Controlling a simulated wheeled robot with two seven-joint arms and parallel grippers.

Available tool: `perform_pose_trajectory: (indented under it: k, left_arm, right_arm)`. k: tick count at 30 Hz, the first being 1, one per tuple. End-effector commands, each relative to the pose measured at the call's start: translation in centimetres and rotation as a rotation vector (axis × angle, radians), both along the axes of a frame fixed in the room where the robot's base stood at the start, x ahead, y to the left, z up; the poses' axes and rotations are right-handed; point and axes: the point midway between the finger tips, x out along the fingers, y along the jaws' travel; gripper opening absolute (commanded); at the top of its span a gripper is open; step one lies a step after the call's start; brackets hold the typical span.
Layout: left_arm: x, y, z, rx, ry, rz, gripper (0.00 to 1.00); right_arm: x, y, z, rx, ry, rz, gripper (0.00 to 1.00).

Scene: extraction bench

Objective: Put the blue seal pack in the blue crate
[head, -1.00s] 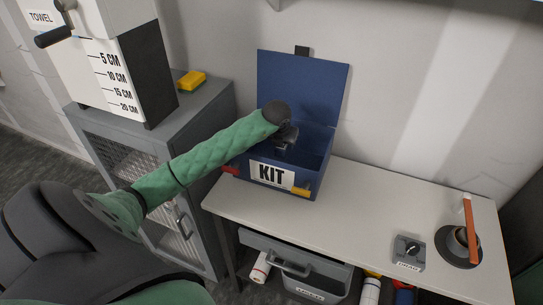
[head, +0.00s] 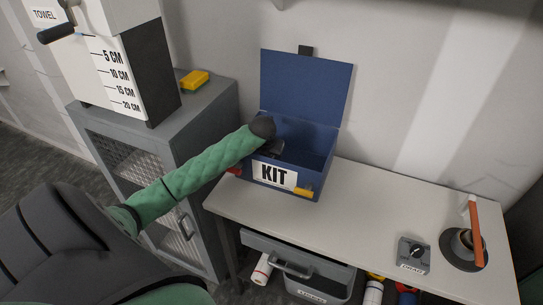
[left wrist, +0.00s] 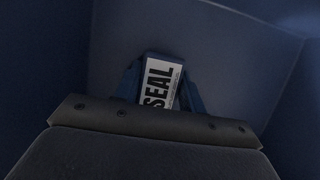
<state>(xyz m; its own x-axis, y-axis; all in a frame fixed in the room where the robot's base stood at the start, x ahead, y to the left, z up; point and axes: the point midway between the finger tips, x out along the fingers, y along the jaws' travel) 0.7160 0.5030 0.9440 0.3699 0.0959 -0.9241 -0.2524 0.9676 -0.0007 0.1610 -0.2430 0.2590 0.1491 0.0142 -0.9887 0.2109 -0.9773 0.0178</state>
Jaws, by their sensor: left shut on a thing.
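The blue crate (head: 309,176) is a box labelled KIT on the bench, with its lid standing open at the back. My left gripper (head: 272,148) reaches in over its left part, and its tip is partly hidden behind the front wall. In the left wrist view, the seal pack (left wrist: 160,82) shows a white face with the black word SEAL. It sits between my two blue-looking fingers, which are shut on it. Dark blue crate walls surround it in that view. I cannot tell whether the pack touches the crate floor. The pack is hidden in the head view. My right gripper is not in view.
The bench top (head: 360,198) is clear in the middle. A grey dial box (head: 413,255) and a dark round dish (head: 462,252) with an orange stick are at right. A grey cabinet (head: 205,120) with a yellow sponge (head: 194,80) and towel dispenser (head: 120,70) stands left.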

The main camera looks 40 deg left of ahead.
Motion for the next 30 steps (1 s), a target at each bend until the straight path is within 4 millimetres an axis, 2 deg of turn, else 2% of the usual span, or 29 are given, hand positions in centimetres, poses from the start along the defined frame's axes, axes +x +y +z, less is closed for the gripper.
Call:
perform_pose_trajectory:
  k: [10, 11, 14, 23, 26, 28, 29, 30]
  left_arm:
    - [0.0, 0.0, -0.2, 0.0, 0.0, 0.0, 0.13]
    - [0.0, 0.0, -0.1, 0.0, 0.0, 0.0, 0.44]
    - [0.0, 0.0, -0.1, 0.0, 0.0, 0.0, 0.62]
    - [0.0, 0.0, -0.1, 0.0, 0.0, 0.0, 0.62]
    - [0.0, 0.0, 0.3, 0.0, 0.0, 0.0, 0.62]
    - [-0.3, 0.0, 1.2, 0.001, -0.001, -0.001, 0.62]
    - [-0.5, -0.1, 1.7, 0.001, -0.001, -0.002, 0.62]
    - [-0.7, -0.1, 2.4, 0.002, -0.002, -0.003, 0.62]
  right_arm:
    - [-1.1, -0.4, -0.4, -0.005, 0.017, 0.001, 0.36]
    - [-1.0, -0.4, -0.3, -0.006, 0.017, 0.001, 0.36]
    - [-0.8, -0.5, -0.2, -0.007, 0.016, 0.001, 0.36]
    - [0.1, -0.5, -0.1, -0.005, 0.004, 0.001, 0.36]
    - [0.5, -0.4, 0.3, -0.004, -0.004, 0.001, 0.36]
    - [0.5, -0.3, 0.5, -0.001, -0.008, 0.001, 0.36]
    - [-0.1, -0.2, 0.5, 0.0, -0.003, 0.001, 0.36]
    - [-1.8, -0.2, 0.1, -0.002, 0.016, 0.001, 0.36]
